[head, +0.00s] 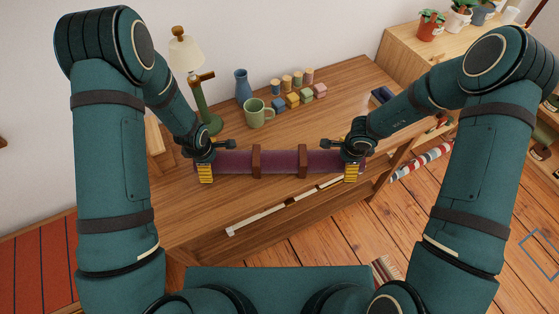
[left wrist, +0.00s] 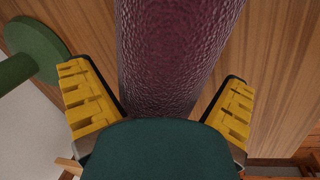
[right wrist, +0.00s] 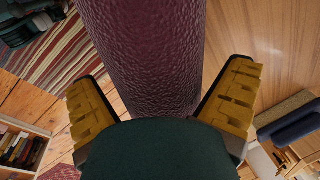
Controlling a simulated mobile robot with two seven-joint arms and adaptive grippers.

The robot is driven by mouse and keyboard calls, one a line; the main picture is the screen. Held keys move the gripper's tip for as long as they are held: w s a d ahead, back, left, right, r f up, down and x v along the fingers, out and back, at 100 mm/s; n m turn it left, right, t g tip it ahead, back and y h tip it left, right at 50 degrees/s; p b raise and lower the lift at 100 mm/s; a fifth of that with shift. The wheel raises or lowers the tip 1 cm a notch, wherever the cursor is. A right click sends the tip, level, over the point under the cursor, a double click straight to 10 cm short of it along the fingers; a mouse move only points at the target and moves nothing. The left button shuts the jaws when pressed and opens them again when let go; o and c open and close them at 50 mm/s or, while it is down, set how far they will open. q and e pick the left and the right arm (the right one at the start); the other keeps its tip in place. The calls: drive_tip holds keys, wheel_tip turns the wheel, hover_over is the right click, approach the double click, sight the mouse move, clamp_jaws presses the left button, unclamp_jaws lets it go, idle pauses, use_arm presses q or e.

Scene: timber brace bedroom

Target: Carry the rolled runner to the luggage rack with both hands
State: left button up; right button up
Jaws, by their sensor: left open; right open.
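The rolled runner (head: 280,161) is a purple roll with two brown straps, lying along the wooden desk top near its front edge. My left gripper (head: 207,160) is at its left end and my right gripper (head: 350,160) at its right end. In the left wrist view the roll (left wrist: 175,50) passes between the open yellow-padded fingers, with a gap on the right side. In the right wrist view the roll (right wrist: 148,55) also lies between open fingers, with gaps. A red surface with dark stripes (head: 40,265) at lower left may be the luggage rack; I cannot tell.
Behind the runner stand a green lamp (head: 207,115), a green mug (head: 257,113), a blue vase (head: 243,88) and several small coloured blocks (head: 293,99). A long pale strip (head: 285,207) runs along the desk front. Potted plants (head: 431,25) stand at upper right. Plank floor (head: 420,205) shows at right.

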use_arm(q)
drive_tip(key=shift+f, duration=0.35)
use_arm(e)
drive_tip(key=shift+f, duration=0.35)
use_arm(q)
drive_tip(key=c, duration=1.2)
use_arm(e)
drive_tip(key=c, duration=1.2)
use_arm(q)
drive_tip(key=shift+o, duration=0.2)
use_arm(e)
drive_tip(key=shift+o, duration=0.2)
use_arm(q)
drive_tip(key=shift+w+r, duration=0.1)
drive_tip(key=shift+w, duration=0.05)
use_arm(e)
drive_tip(key=shift+w+r, duration=0.15)
use_arm(q)
drive_tip(key=shift+r, duration=0.1)
use_arm(e)
drive_tip(key=shift+r, duration=0.1)
